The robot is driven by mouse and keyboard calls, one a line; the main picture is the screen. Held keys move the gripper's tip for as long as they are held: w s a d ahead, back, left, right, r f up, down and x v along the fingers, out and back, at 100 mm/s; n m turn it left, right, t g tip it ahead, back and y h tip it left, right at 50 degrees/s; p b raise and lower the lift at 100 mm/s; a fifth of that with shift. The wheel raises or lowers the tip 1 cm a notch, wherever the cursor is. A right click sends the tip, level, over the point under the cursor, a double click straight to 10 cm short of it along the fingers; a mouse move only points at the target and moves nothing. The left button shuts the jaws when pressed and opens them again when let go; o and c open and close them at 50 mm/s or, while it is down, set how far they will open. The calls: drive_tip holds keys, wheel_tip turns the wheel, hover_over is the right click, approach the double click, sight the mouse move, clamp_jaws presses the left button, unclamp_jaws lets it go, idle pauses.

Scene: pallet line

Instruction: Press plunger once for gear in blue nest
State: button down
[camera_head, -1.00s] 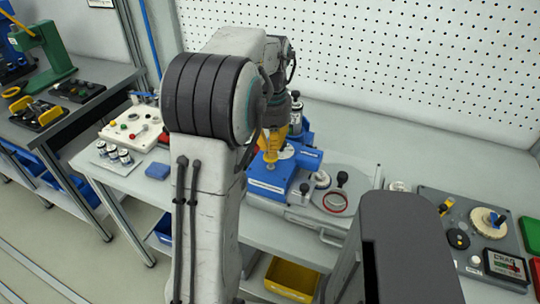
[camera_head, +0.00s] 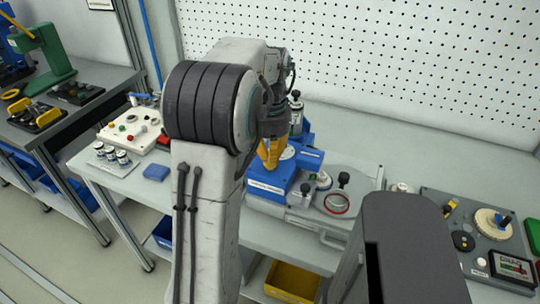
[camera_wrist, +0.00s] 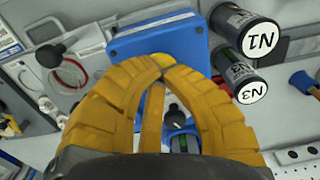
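My gripper (camera_head: 270,158) has yellow fingers and points down at the blue fixture (camera_head: 265,189) on the bench. In the wrist view the fingertips (camera_wrist: 160,72) come together, and I see no object held. A small golden round piece (camera_wrist: 162,60) shows at the tips, against the blue block (camera_wrist: 185,40); I cannot tell whether it is touched or whether it is the gear. A white disc (camera_head: 287,153) lies on the fixture just right of the fingers. A black knob (camera_wrist: 175,117) shows between the fingers in the wrist view. I cannot tell which part is the plunger.
Black cylinders marked N1 (camera_wrist: 258,40) and N3 (camera_wrist: 250,92) stand close to the blue block. A plate with a red ring (camera_head: 336,203) and black knob is right of the fixture.

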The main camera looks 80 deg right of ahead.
drive_tip(key=shift+f, duration=0.3)
drive_tip(key=shift+r, duration=0.2)
drive_tip(key=shift+r+p, duration=4)
drive_tip(key=shift+r, duration=0.3)
